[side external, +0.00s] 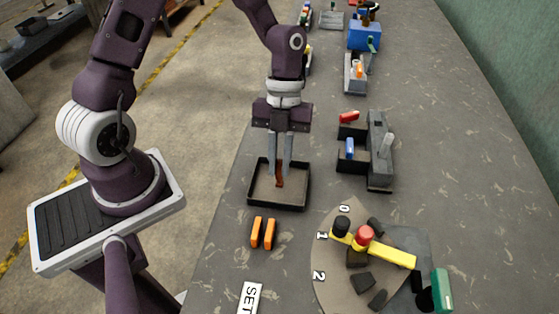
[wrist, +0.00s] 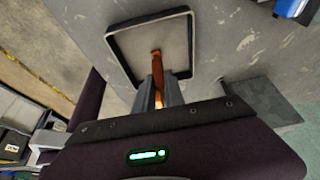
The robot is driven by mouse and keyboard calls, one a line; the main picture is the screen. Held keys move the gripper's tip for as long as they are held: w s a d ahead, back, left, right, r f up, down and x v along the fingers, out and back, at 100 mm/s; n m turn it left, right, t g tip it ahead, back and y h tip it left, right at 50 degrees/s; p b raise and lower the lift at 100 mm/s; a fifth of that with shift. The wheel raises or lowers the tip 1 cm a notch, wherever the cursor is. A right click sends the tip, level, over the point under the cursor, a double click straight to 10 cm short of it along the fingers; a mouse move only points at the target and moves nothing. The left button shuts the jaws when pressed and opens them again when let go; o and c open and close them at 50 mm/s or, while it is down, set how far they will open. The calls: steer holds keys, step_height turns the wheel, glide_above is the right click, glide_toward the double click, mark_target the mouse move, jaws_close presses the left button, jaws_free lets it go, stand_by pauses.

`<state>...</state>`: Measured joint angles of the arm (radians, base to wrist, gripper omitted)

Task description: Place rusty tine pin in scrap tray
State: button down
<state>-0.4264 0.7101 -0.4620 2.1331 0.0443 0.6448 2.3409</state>
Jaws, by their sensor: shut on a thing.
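The rusty tine pin (side external: 279,180) is a thin reddish-brown piece held upright between the fingertips of my gripper (side external: 281,168). My gripper is shut on it, over the inside of the scrap tray (side external: 306,190), a shallow square tray with a dark rim. I cannot tell whether the pin's lower end touches the tray floor. In the wrist view the pin (wrist: 156,62) sticks out past my fingers (wrist: 158,88) and overlaps the open area of the tray (wrist: 191,40). The tray holds nothing else that I can see.
Two orange blocks (side external: 263,232) lie just in front of the tray. A numbered dial plate (side external: 335,275) with a yellow bar (side external: 385,252) and knobs is at the front right. A grey fixture (side external: 378,150) stands right of the tray. A SET label (side external: 250,298) lies near the front.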

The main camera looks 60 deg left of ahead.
steer(key=c, duration=1.4)
jaws_free()
steer(key=shift+f, duration=0.1)
steer(key=v, duration=1.2)
steer(key=s+r+n+t+y, duration=0.1)
steer(key=s+r+n+t, duration=0.3)
steer(key=s+n, duration=0.4)
steer(key=s+r+n+t+y, duration=0.2)
steer(key=s+r+n+t, duration=0.2)
steer(key=n, duration=1.5)
steer(key=shift+s+r+t, duration=0.4)
steer(key=shift+s+r, duration=0.9)
steer(key=shift+s, duration=0.6)
